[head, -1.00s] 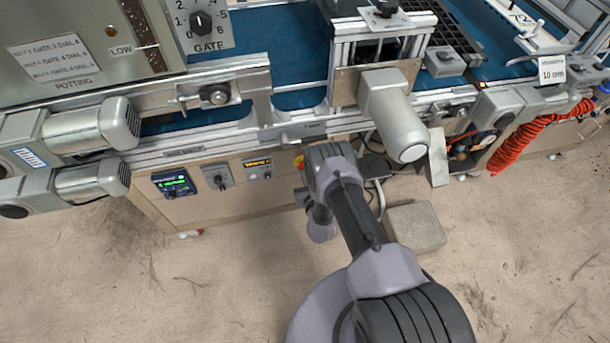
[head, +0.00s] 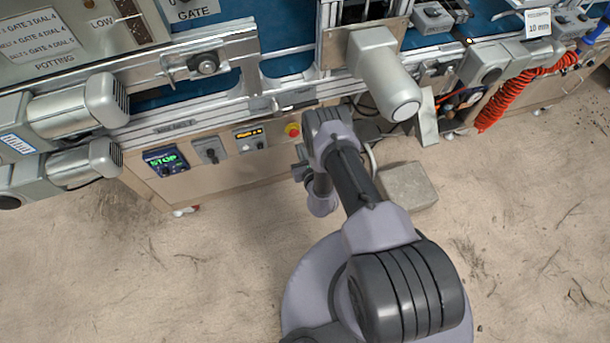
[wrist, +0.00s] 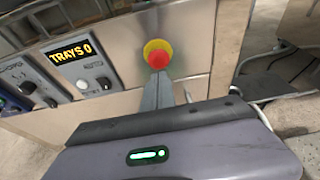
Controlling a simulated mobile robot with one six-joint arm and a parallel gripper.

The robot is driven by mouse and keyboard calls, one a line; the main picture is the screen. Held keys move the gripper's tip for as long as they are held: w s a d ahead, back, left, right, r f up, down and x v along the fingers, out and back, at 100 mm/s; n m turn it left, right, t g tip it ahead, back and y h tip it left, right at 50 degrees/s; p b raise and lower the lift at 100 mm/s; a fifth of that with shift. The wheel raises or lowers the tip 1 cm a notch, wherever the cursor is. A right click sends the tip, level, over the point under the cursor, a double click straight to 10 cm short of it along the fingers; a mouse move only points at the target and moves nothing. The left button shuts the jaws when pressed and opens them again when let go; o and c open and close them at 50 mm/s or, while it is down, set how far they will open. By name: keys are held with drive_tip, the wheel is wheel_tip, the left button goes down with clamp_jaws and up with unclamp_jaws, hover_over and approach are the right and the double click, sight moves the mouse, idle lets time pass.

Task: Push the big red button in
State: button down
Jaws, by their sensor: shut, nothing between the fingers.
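The big red button (wrist: 158,58) with a yellow collar is on the pale front panel of the machine, at the upper middle of the wrist view. It also shows small in the head view (head: 293,131), just left of my arm. My gripper (wrist: 159,76) is shut and empty. Its fingertips point at the panel and overlap the lower edge of the button in the wrist view. I cannot tell whether they touch it. In the head view my arm hides the fingertips.
Left of the button are a yellow-lettered counter (wrist: 73,50) reading TRAYS 0, a switch box (head: 210,150) and a green display (head: 165,160) reading STOP. A grey motor (head: 385,75) juts out above right. A grey block (head: 408,187) lies on the floor.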

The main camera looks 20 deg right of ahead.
drive_tip(key=p+v, duration=0.4)
drive_tip(key=v, duration=0.5)
drive_tip(key=shift+s, duration=0.25)
